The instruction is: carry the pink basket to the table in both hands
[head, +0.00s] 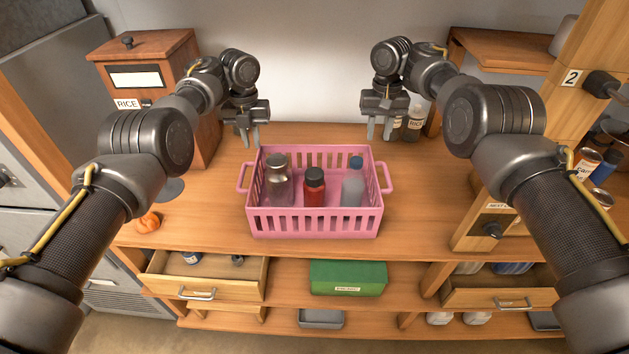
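The pink basket (315,222) stands upright on the wooden counter, with slotted walls and a loop handle on its left (241,178) and right (388,178) ends. Inside are a clear jar with a grey lid (279,182), a red bottle with a black cap (314,188) and a pale bottle with a blue cap (353,184). My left gripper (249,141) is open and empty, behind the left handle and apart from it. My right gripper (379,134) is open and empty, behind the right handle and apart from it.
A wooden rice box (150,80) stands at the back left, and small bottles (413,122) stand behind my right gripper. An orange pumpkin-like item (148,222) lies at the left. Below the counter are an open drawer (205,288) and a green box (348,277).

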